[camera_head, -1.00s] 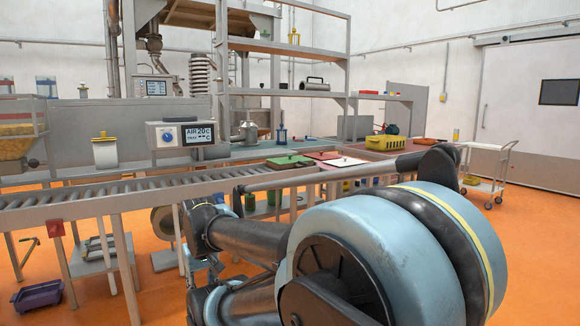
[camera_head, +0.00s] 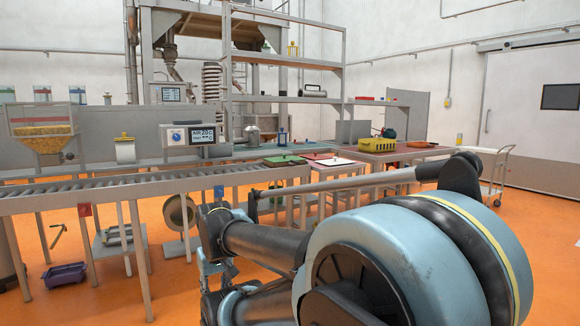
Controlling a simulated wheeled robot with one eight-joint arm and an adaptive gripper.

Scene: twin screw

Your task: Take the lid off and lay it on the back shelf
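I cannot tell for sure which lid the task means. Three flat panels with small dark knobs lie on the far counter: a green one (camera_head: 284,161), a red one (camera_head: 317,156) and a white one (camera_head: 336,162). A white canister with a yellow top (camera_head: 124,149) stands behind the roller conveyor. The back shelf (camera_head: 270,98) seems to be part of the tall grey rack, with a metal cylinder with a handle (camera_head: 314,91) on it. My folded arm fills the lower right. I cannot make out my gripper's fingers.
The roller conveyor (camera_head: 100,196) crosses the left and middle. A yellow hopper (camera_head: 42,130) and a display box (camera_head: 193,134) stand behind it. A yellow-green crate (camera_head: 377,145) sits on the right-hand table. A purple bin (camera_head: 64,275) lies on the orange floor, which is open at lower left.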

